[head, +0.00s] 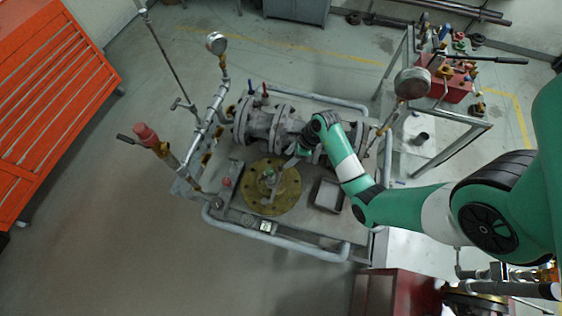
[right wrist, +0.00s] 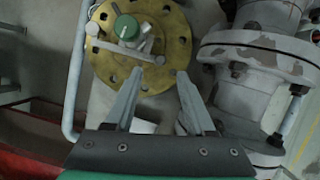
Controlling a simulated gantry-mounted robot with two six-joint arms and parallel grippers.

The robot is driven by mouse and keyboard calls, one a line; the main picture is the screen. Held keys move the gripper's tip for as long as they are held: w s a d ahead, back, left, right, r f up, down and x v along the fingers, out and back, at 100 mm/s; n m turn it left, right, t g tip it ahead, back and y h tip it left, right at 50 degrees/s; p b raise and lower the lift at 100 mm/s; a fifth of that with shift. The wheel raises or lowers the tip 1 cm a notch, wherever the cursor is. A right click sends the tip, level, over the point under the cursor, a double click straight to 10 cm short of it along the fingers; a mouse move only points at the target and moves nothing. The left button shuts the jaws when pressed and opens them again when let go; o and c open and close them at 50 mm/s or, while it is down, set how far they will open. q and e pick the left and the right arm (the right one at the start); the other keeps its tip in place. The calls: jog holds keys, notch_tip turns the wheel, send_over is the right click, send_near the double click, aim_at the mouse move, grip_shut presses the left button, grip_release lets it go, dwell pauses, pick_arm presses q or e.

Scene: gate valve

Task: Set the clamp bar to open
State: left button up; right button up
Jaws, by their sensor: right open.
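A round brass flange (head: 286,200) with bolt holes lies on the bench in the head view. It also shows at the top of the right wrist view (right wrist: 171,30). A green round knob (right wrist: 127,27) sits on its middle, with a grey metal bar (right wrist: 106,46) beside it; I take this bar for the clamp bar, but cannot be sure. My right gripper (right wrist: 159,76) is open and empty, its fingertips over the flange's near edge, apart from the knob. In the head view the right gripper (head: 293,160) is small and partly hidden by my wrist. My left gripper is out of view.
A grey flanged pipe valve (head: 260,123) runs behind the brass flange. A small tray (head: 328,195) stands to its right. Pressure gauges (head: 216,43) rise on pipes, and a tubular rail (head: 290,240) edges the bench. A red cabinet (head: 50,95) stands left.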

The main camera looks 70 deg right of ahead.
aim_at(281, 165)
jog(key=b+x, duration=0.2)
jog(key=x, duration=0.6)
jog(key=shift+r, duration=0.1)
grip_shut()
dwell(1.0)
